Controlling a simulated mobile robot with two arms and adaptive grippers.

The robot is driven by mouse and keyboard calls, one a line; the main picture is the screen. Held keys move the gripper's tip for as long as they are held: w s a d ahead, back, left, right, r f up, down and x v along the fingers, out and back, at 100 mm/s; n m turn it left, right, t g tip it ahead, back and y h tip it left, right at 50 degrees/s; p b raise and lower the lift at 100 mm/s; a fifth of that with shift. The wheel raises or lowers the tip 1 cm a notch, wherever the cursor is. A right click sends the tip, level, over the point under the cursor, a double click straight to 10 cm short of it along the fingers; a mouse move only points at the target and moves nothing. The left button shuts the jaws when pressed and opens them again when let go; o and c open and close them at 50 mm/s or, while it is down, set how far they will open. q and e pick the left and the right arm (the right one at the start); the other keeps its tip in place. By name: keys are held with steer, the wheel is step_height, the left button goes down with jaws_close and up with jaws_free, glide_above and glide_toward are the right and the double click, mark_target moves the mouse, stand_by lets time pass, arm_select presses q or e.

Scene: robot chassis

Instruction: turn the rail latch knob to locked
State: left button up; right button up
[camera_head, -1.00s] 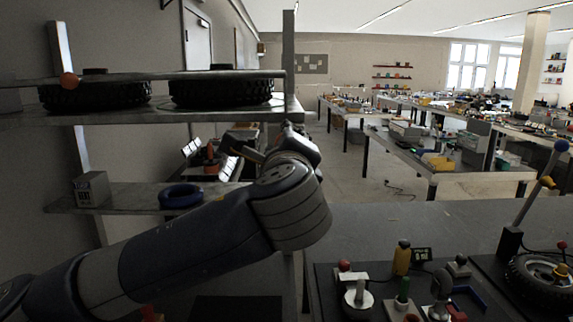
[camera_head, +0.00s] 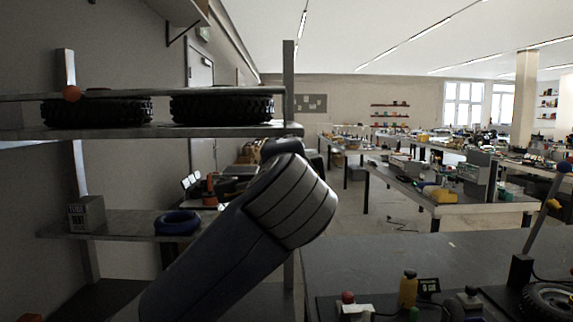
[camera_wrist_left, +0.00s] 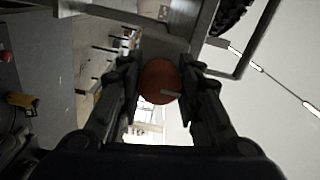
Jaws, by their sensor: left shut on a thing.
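In the left wrist view a round orange-red knob (camera_wrist_left: 159,79) with a short pale line on its face sits between the two fingers of my left gripper (camera_wrist_left: 158,84), which is shut on it. In the head view my left arm's wrist covers this gripper and knob, near the right post (camera_head: 289,90) of the shelf rack. Whether the held knob is at locked cannot be told. My right gripper is not in view.
Two black tyres (camera_head: 222,109) lie on the upper shelf behind the rail. A blue ring (camera_head: 178,222) and a grey box (camera_head: 87,213) stand on the lower shelf. A dark workbench (camera_head: 420,255) with small parts is at the right.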

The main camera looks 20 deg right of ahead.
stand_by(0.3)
arm_select(q)
steer(key=shift+f, duration=0.1)
steer(key=o, duration=0.9)
steer(key=shift+o, duration=0.9)
steer(key=shift+a, duration=0.25)
steer(key=shift+s+d, duration=0.1)
steer(key=shift+s, duration=0.25)
steer(key=v, duration=1.1)
steer(key=shift+a, duration=0.25)
